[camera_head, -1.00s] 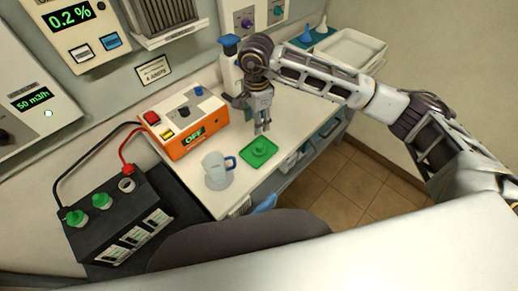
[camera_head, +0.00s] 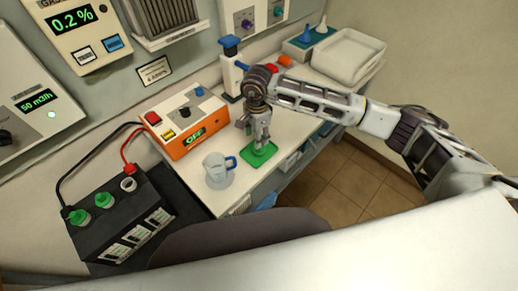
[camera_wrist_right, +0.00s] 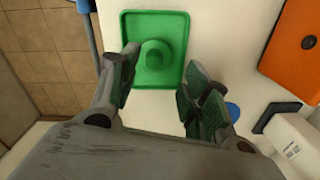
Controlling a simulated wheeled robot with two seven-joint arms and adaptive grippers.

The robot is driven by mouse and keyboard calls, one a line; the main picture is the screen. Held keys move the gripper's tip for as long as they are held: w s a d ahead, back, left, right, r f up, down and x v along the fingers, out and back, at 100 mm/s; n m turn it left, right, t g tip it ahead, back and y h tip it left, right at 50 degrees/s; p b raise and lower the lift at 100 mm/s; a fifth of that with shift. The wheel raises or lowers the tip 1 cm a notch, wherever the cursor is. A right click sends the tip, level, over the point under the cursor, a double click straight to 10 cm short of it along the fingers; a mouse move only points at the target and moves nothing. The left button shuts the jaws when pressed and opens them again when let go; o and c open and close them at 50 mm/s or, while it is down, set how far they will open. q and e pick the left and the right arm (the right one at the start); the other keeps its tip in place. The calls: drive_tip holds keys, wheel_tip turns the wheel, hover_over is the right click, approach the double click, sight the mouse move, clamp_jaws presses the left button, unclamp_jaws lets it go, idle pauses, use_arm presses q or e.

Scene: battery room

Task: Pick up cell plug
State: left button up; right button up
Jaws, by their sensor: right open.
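The cell plug (camera_wrist_right: 155,54) is a round green cap with a raised middle, lying on a small green tray (camera_wrist_right: 176,19) on the bench. In the head view the tray (camera_head: 248,157) shows, while the plug is mostly hidden behind my right gripper (camera_head: 259,146). My right gripper (camera_wrist_right: 158,78) is open, pointing down over the tray, with its fingers on either side of the near part of the plug in the wrist view. Nothing is between its pads. My left gripper is not in view.
A black battery (camera_head: 118,224) at the left carries two green plugs and one open hole (camera_head: 128,184). A clear jug (camera_head: 217,170) with a blue handle stands left of the tray. An orange charger (camera_head: 186,122) and a blue-topped bottle (camera_head: 231,68) stand behind. The bench edge is close.

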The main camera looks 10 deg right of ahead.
drive_tip(key=shift+s+d+f+p, duration=0.1)
drive_tip(key=shift+d+f+p, duration=0.1)
drive_tip(key=shift+f, duration=0.2)
drive_tip(key=shift+s+d+f+p, duration=0.1)
drive_tip(key=shift+f+p, duration=0.1)
drive_tip(key=shift+f, duration=0.2)
wheel_tip(320, 180, down, 2)
drive_tip(key=shift+s+f+p, duration=0.1)
drive_tip(key=shift+f+p, duration=0.15)
drive_tip(key=shift+p, duration=0.2)
drive_tip(key=shift+f, duration=0.55)
drive_tip(key=shift+c, duration=0.5)
drive_tip(key=c, duration=0.8)
